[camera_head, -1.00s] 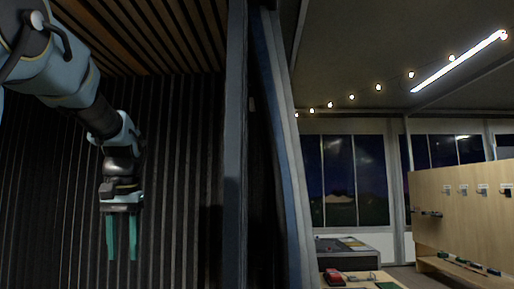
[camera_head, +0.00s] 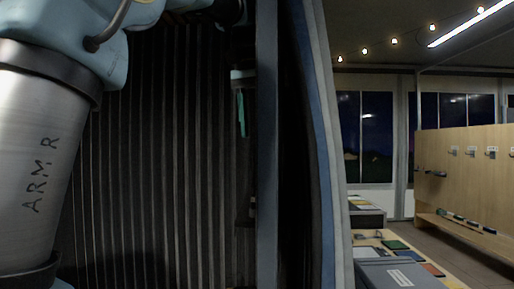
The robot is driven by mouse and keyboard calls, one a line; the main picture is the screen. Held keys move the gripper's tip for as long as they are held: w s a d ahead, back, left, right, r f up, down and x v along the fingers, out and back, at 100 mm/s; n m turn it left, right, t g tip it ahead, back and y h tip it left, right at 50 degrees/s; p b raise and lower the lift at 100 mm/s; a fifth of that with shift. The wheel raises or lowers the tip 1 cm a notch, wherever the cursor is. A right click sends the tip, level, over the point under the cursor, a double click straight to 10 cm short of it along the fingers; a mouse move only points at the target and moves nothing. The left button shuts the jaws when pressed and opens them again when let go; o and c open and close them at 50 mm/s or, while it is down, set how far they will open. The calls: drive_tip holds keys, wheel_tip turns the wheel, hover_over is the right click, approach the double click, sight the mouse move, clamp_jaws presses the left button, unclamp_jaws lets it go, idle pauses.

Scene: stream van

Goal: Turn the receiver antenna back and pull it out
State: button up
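I cannot make out the receiver or its antenna in this view. My gripper (camera_head: 241,113) hangs with its teal fingers pointing down, in front of the dark slatted wall and close to the left of the grey upright post. The fingers overlap in the picture, so the gap between them does not show. I see nothing held between them. My arm fills the upper left of the view.
A dark slatted wall (camera_head: 150,180) stands at the left, edged by a grey post (camera_head: 267,170). To the right are a wooden panel with hooks (camera_head: 460,185), a table with coloured flat items (camera_head: 395,245) and a grey case (camera_head: 400,275). Floor shows between.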

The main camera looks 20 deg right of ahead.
hover_over(255, 181)
drive_tip(key=f, duration=0.6)
drive_tip(key=shift+w+d+f+p, duration=0.2)
drive_tip(key=shift+f+p, duration=0.1)
drive_tip(key=shift+f, duration=0.1)
drive_tip(key=shift+c, duration=0.2)
clamp_jaws()
idle(1.6)
